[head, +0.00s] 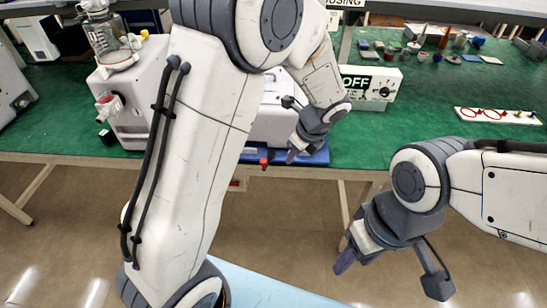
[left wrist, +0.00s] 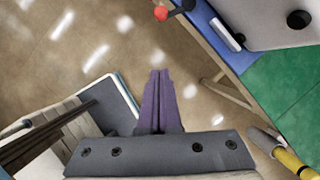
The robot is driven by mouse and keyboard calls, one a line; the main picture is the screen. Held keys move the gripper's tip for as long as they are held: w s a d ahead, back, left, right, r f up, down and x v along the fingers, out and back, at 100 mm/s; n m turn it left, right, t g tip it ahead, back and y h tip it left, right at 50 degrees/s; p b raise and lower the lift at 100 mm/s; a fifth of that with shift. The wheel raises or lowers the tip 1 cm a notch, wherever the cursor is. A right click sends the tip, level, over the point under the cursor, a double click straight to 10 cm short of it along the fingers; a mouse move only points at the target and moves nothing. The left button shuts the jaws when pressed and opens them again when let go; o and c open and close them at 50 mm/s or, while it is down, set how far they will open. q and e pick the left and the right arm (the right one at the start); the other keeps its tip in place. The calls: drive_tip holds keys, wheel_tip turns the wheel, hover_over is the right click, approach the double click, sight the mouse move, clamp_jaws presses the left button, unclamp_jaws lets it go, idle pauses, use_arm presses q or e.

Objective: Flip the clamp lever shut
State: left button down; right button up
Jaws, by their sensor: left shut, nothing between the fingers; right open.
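A small red-tipped part (head: 263,162) juts from the front of the blue base, below the white machine (head: 262,125); it may be the clamp lever. In the left wrist view a red knob (left wrist: 160,13) on a dark rod shows at the top edge. My left gripper (head: 291,156) is shut and empty, just right of the red part and apart from it. Its purple fingers (left wrist: 158,98) are together in the left wrist view. My right gripper (head: 345,262) is open and empty, low in front of the bench. My left arm hides much of the machine.
The blue base (head: 318,157) sits at the front edge of the green bench (head: 400,135). A machine with a glass jar (head: 112,45) stands left. An OFF-labelled box (head: 372,85) and a white strip with red rings (head: 498,116) lie right. Floor is open in front.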

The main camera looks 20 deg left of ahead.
sight(264, 165)
use_arm(q)
drive_tip(key=shift+w+a+f+m, duration=0.2)
drive_tip(key=shift+w+a+m, duration=0.05)
drive_tip(key=shift+w+m, duration=0.15)
drive_tip(key=shift+f, duration=0.1)
drive_tip(key=w+a+f, duration=0.3)
drive_tip(key=a+f, duration=0.4)
drive_tip(key=f, duration=0.2)
drive_tip(key=shift+w, duration=0.2)
drive_tip(key=shift+d, duration=0.1)
